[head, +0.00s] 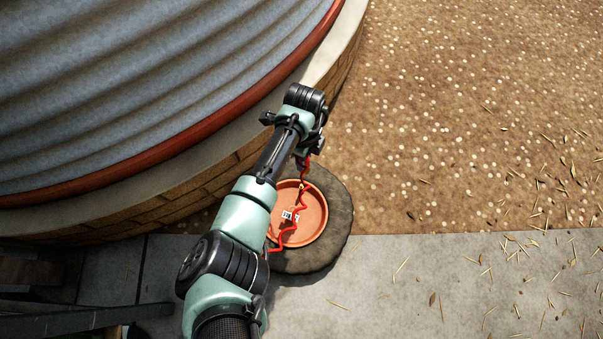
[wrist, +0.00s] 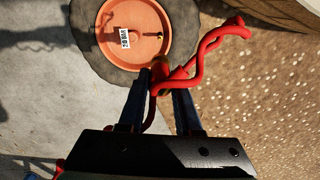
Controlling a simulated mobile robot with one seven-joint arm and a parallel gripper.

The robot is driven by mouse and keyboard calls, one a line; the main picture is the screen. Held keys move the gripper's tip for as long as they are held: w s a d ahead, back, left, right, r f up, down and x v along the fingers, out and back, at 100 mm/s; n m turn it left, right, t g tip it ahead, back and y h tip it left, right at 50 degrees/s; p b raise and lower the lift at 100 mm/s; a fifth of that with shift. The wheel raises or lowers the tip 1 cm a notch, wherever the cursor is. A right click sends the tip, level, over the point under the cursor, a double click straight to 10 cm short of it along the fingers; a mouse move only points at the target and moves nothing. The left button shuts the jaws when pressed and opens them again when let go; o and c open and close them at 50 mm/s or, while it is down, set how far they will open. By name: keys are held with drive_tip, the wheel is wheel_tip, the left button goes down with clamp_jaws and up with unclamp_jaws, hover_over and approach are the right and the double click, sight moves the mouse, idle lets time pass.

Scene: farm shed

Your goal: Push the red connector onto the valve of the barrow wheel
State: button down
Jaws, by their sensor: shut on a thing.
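The barrow wheel lies flat, with a dark tyre (head: 341,207) around an orange-red hub (head: 312,222); the tyre (wrist: 188,20) and hub (wrist: 112,38) also show in the wrist view. A small brass-coloured valve (wrist: 160,36) stands inside the hub's edge. My gripper (wrist: 164,80) is shut on the red connector (wrist: 159,68), which shows between the fingertips just below the valve in the picture. A gap shows between connector and valve there; their height difference is unclear. In the head view my arm hides most of my gripper (head: 306,158).
A red wavy hose (head: 290,226) hangs from the gripper over the wheel; it curls right in the wrist view (wrist: 215,38). A corrugated tank (head: 130,80) on a brick base stands left. Concrete (head: 430,285) and gravel (head: 470,120) beside the wheel are open, with scattered straw.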

drive_tip(key=f+m+b, duration=0.1)
drive_tip(key=f, duration=0.1)
drive_tip(key=f+m+b, duration=0.1)
drive_tip(key=f, duration=0.1)
drive_tip(key=f+m+b, duration=0.1)
drive_tip(key=f, duration=0.1)
drive_tip(key=shift+a+f, duration=0.35)
drive_tip(key=shift+f+b, duration=2.3)
drive_tip(key=shift+b, duration=0.25)
drive_tip(key=shift+w+f+b, duration=0.1)
drive_tip(key=shift+f+b, duration=1.4)
drive_tip(key=shift+f, duration=0.6)
unclamp_jaws()
idle(0.6)
drive_tip(key=shift+r, duration=0.15)
drive_tip(key=shift+r+p, duration=3.85)
drive_tip(key=shift+p, duration=0.15)
